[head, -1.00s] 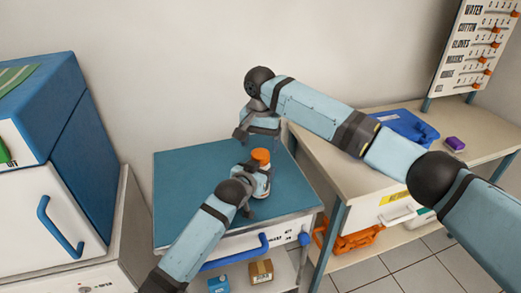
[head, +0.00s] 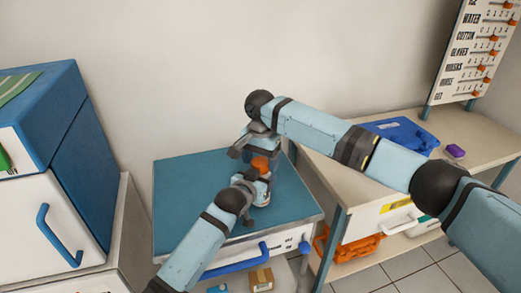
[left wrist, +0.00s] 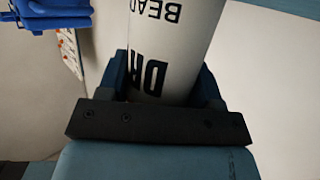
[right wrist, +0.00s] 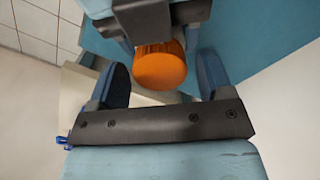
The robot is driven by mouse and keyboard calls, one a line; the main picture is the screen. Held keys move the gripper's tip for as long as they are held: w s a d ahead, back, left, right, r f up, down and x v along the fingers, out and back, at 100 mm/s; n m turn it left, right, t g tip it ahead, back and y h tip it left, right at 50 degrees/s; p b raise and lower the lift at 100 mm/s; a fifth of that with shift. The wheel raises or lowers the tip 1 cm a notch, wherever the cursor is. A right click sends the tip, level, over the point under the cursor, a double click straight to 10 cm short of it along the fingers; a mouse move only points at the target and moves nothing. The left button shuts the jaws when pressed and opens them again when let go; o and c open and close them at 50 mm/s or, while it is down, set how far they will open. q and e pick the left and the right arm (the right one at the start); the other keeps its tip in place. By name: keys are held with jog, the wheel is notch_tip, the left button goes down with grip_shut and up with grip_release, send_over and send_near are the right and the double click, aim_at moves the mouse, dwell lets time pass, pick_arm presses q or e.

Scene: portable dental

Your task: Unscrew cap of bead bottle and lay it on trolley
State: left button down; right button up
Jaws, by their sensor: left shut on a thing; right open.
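The bead bottle (left wrist: 175,40) is white with black lettering and fills the middle of the left wrist view. My left gripper (left wrist: 165,85) is shut on its body. In the head view the bottle's orange cap (head: 260,164) is on top, over the blue trolley top (head: 185,195). My right gripper (right wrist: 155,80) is open, its two fingers on either side of the orange cap (right wrist: 160,66) in the right wrist view, with gaps between fingers and cap. I cannot tell whether the bottle's base touches the trolley.
A bench at the right holds a blue case (head: 400,134) and a purple block (head: 455,151). A blue and white cabinet (head: 60,150) stands at the left. The trolley top is bare at its left and back. Orange and boxed items sit on lower shelves.

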jog(key=shift+f, duration=0.2)
jog(key=c, duration=0.9)
jog(key=n, duration=0.3)
jog(key=o, duration=1)
